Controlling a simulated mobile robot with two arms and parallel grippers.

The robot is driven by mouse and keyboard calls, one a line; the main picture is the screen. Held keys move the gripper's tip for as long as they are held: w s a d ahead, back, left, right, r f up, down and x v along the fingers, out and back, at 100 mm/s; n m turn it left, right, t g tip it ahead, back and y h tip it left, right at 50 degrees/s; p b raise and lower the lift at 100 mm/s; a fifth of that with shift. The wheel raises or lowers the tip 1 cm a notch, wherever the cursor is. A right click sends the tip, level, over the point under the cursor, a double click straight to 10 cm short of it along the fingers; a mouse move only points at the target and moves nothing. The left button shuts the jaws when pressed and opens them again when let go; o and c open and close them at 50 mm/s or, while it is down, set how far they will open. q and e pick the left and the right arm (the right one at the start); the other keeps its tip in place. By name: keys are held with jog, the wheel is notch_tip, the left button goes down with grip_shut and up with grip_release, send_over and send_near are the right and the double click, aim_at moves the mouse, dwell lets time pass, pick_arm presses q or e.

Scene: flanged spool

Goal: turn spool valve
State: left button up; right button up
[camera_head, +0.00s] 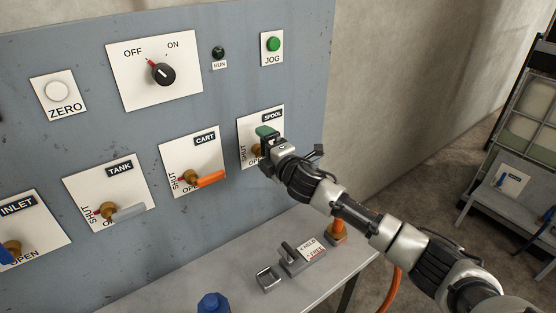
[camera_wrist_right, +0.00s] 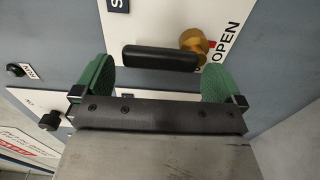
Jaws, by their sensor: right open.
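The spool valve's white plate (camera_head: 273,119), labelled SPOOL, is on the right part of the grey panel. My right gripper (camera_head: 266,141) is in front of it and hides most of the valve. In the right wrist view, the valve has a brass body (camera_wrist_right: 192,41) beside the word OPEN and a black handle (camera_wrist_right: 160,57). My right gripper (camera_wrist_right: 157,82) is open there, with its green pads wide apart. The handle lies lengthwise across the gap between the pads in the picture; I see no pad touching it. My left gripper is not in view.
An OFF/ON knob (camera_head: 163,74) is above.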

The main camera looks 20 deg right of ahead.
jog(key=b+v, duration=0.2)
jog(key=v, duration=0.7)
jog(key=shift+s+d, duration=0.15)
jog(key=shift+s, duration=0.15)
